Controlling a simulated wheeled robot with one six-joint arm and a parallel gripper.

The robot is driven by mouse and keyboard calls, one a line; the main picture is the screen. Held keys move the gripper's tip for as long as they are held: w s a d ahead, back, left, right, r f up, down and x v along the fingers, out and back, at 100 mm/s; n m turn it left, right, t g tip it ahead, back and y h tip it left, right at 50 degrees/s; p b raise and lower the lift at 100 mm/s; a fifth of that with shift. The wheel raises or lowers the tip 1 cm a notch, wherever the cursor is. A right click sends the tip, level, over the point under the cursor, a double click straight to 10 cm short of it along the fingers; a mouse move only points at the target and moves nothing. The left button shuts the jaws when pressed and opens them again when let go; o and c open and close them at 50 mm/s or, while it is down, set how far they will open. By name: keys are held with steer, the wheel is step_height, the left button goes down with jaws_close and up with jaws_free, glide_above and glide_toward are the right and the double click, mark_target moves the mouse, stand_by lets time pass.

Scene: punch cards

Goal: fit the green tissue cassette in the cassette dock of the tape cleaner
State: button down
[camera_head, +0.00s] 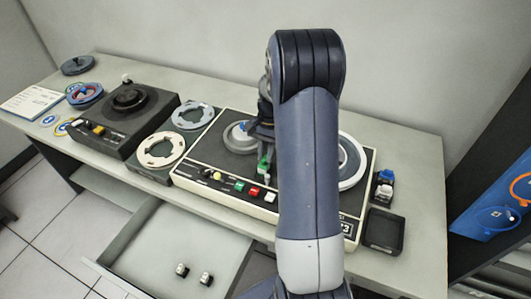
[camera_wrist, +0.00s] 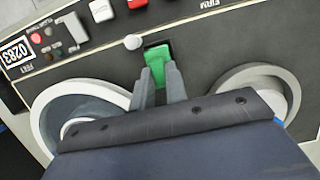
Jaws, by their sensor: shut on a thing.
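The green tissue cassette (camera_wrist: 159,68) is between the fingertips of my gripper (camera_wrist: 161,88) in the wrist view, over the dark top plate of the tape cleaner (camera_wrist: 215,50). The cassette also shows in the head view (camera_head: 263,164), at the tips of my gripper (camera_head: 263,150). My gripper is shut on it. A dark slot-like area borders the cassette's far end, which looks like the cassette dock (camera_wrist: 156,45). I cannot tell how deep the cassette sits in it. The tape cleaner (camera_head: 210,165) is partly hidden by my arm.
A white knob (camera_wrist: 133,42) stands close beside the cassette. Reels flank it, a grey-white one (camera_wrist: 50,110) left and another (camera_wrist: 228,85) right. An open drawer (camera_head: 170,240) is below.

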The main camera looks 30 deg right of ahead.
mark_target(265, 156)
steer(key=shift+f+b, duration=0.5)
steer(key=shift+f, duration=0.3)
steer(key=c, duration=1.3)
jaws_free()
steer(key=shift+c, duration=1.1)
steer(key=shift+r, duration=0.15)
steer(key=shift+r+p, duration=3.1)
steer(key=shift+r, duration=0.85)
steer(key=shift+f, duration=0.1)
step_height(265, 156, down, 8)
steer(key=b, duration=0.6)
